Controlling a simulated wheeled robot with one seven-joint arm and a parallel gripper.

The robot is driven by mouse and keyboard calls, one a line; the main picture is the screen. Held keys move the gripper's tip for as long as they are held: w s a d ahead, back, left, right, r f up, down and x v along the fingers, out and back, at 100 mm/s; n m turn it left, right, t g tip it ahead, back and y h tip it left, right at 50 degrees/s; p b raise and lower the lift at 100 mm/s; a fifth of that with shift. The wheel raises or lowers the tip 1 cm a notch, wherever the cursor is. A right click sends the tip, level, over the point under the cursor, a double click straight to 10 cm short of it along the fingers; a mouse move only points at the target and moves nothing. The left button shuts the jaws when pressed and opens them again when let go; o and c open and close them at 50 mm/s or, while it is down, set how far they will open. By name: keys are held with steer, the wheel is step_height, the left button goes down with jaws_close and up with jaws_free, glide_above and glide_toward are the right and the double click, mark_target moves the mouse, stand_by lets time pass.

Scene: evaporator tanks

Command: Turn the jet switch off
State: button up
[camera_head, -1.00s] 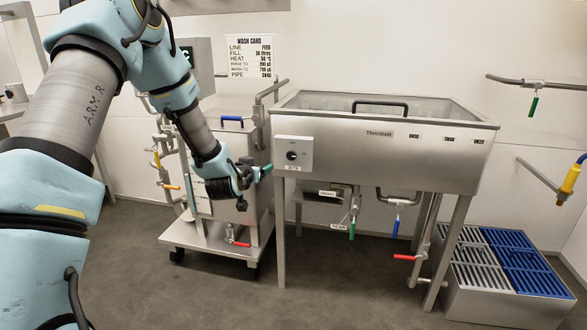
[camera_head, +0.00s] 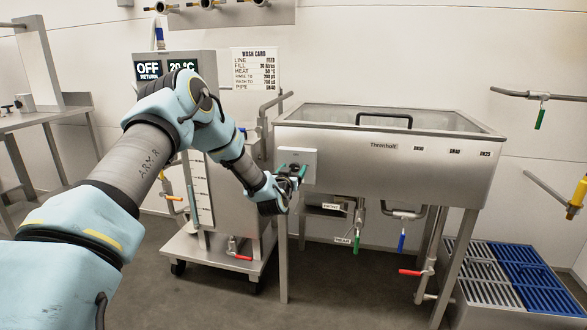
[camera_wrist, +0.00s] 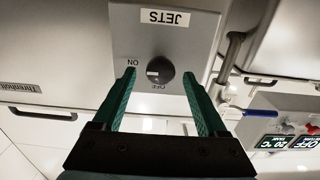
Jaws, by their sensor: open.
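The jet switch is a dark round knob (camera_wrist: 160,71) on a pale grey box (camera_wrist: 178,35) labelled JETS, shown upside down in the wrist view. A white mark on the knob points left, toward the ON label; OFF is printed below the knob. My gripper (camera_wrist: 158,76) is open, with one green finger on each side of the knob. Whether the fingers touch it I cannot tell. In the head view the box (camera_head: 304,157) is on the left front of the steel tank (camera_head: 390,160), and my gripper (camera_head: 292,170) is in front of it, partly hiding the knob.
A wheeled steel cart (camera_head: 215,248) with a small tank stands left of the big tank. A display (camera_head: 172,69) reads OFF and 20 °C behind my arm. Pipes with coloured valve handles hang below the big tank. A blue-and-grey grate (camera_head: 510,268) is at right.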

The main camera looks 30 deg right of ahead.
steer(key=shift+w+d, duration=0.4)
jaws_close()
stand_by(0.4)
